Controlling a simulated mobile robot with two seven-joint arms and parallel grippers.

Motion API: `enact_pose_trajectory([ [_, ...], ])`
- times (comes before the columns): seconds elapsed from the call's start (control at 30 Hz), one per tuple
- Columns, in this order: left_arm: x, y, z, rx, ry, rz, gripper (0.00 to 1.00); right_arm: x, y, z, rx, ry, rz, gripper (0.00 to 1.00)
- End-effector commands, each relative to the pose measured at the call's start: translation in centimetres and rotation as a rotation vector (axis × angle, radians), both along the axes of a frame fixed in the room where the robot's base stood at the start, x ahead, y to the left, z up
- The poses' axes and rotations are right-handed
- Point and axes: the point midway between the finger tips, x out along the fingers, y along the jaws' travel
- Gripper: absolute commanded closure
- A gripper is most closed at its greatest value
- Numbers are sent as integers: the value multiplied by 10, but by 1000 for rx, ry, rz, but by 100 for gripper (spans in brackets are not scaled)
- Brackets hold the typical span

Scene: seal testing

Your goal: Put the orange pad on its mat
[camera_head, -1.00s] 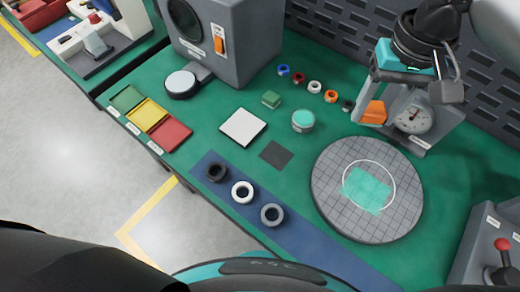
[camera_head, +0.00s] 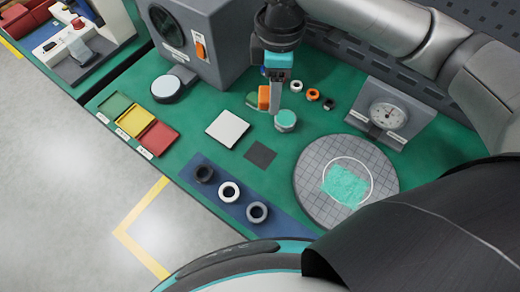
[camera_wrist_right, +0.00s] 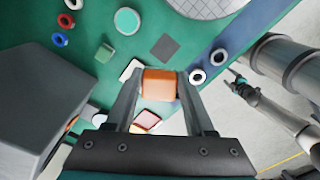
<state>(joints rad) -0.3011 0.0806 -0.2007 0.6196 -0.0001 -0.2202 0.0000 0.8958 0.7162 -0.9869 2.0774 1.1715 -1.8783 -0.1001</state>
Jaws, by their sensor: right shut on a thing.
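My right gripper (camera_head: 271,105) is shut on the orange pad (camera_head: 264,98), held above the green bench beside the teal-topped round piece. In the right wrist view the pad (camera_wrist_right: 160,83) sits between both fingers (camera_wrist_right: 158,88). A flat dark grey square (camera_head: 261,154) and a white square plate (camera_head: 227,129) lie bare in front of it; they also show in the wrist view as dark square (camera_wrist_right: 165,47) and partly hidden plate (camera_wrist_right: 132,69). I cannot tell which is the pad's mat. What looks like my left gripper (camera_wrist_right: 240,86) shows small at the right of the wrist view, its jaws unclear.
The teal-topped piece (camera_head: 286,120) and a partly hidden green block (camera_head: 252,100) stand close to the gripper. Grey machine (camera_head: 213,40), coloured trays (camera_head: 136,120), rings on a blue strip (camera_head: 229,191), round gridded plate (camera_head: 314,205) and dial gauge (camera_head: 388,115) surround the open bench.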

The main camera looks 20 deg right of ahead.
Motion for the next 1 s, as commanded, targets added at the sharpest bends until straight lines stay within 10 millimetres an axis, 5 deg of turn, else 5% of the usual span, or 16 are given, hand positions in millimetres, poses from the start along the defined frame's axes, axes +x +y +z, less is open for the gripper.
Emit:
enact_pose_trajectory([
  [0.4, 1, 0, 29, 0, -2, 0, 16, 0, 17, -5, -3, 1, 742, 91],
  [0.67, 2, 0, 35, -1, -3, 1, 16, -1, 21, -9, -6, 1, 963, 91],
  [0.77, 2, 0, 32, -1, -3, 1, 16, -1, 21, -20, -4, 4, 984, 91],
  [1.0, 2, 0, 19, -1, -3, 1, 16, -2, 21, -82, -4, 7, 985, 91],
])
